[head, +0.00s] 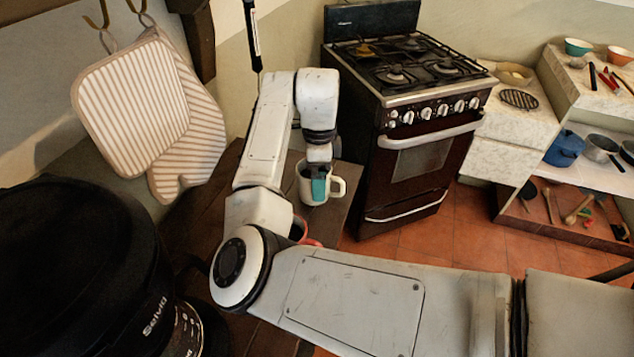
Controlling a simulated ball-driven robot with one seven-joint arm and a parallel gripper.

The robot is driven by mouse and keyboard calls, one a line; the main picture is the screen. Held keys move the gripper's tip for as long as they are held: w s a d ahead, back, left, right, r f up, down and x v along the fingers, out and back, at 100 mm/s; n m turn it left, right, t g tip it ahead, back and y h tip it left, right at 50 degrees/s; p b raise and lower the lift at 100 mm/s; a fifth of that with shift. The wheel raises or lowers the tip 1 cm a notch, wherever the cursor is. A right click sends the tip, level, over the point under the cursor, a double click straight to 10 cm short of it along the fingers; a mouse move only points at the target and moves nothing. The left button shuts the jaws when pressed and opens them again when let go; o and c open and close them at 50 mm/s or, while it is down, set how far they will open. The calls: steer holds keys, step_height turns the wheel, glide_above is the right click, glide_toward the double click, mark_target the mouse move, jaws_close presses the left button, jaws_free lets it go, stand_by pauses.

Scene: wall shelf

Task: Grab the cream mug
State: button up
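The cream mug (304,187) stands upright near the right edge of the dark wooden shelf (190,215), with its handle facing right. My gripper (319,182) points down at the mug from above. One teal fingertip shows against the mug's near side, overlapping its rim and body. The other finger is hidden, so I cannot tell whether the fingers are closed on the mug's wall. The mug appears to rest on the shelf.
A red mug (313,242) is partly hidden behind my arm, nearer than the cream mug. A large black appliance (80,270) stands at left. Striped oven mitts (135,95) hang on the wall. A stove (415,160) stands at right, beyond a floor gap.

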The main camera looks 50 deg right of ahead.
steer(key=shift+f, duration=1.05)
steer(key=shift+r, duration=0.1)
steer(key=c, duration=1.3)
steer(key=shift+r, duration=0.15)
steer(key=shift+r+p, duration=1.35)
steer(key=shift+r, duration=0.05)
steer(key=shift+s+a+r+p, duration=0.9)
steer(key=shift+s+r+p, duration=0.8)
steer(key=shift+s, duration=0.45)
steer(key=shift+s+a+r+p, duration=0.9)
steer(key=shift+s+r+p, duration=0.65)
steer(key=shift+s+p, duration=0.45)
steer(key=shift+s+a+r+p, duration=0.9)
steer(key=shift+s+r+p, duration=0.7)
steer(key=shift+s, duration=0.65)
